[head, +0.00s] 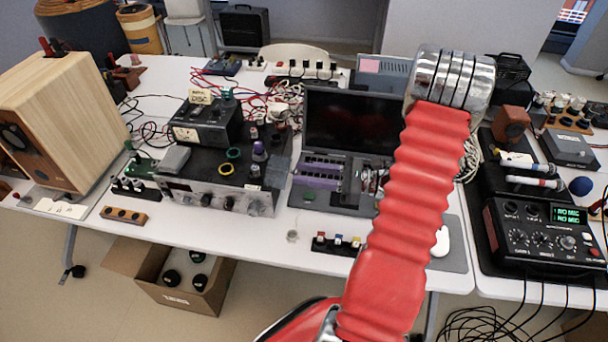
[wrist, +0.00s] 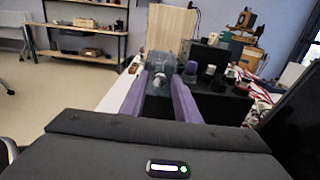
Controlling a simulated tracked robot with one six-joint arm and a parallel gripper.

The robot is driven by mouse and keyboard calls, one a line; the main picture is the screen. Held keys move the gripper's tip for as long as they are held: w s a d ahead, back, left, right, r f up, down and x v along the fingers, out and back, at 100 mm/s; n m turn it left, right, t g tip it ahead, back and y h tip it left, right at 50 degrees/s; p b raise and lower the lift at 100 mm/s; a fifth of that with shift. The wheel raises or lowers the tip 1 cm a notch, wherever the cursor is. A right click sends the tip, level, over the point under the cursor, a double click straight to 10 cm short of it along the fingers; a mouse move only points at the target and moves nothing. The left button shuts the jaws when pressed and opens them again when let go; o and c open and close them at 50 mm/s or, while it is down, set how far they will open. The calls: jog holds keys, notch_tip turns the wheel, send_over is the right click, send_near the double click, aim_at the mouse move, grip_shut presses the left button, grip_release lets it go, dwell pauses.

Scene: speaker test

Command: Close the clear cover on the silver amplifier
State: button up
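The silver amplifier (head: 180,190) stands left of centre on the table in the head view, with knobs along its front and a dark top. A greyish see-through panel (head: 277,172), which looks like the clear cover, is at its right end. A clear, boxy shape (wrist: 160,68) shows ahead of my fingers in the wrist view. My gripper (head: 298,170) has two purple fingers pointing left, just right of the amplifier. In the wrist view my gripper (wrist: 157,80) is open, its fingers apart. I cannot tell whether they touch the cover.
An open laptop (head: 350,120) stands right beside my gripper. A black device (head: 207,122) and several small pieces crowd the amplifier's top. A wooden speaker (head: 60,120) stands at the left. A strip of coloured switches (head: 338,243) lies near the front edge. Red cables run behind.

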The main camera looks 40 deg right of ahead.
grip_shut()
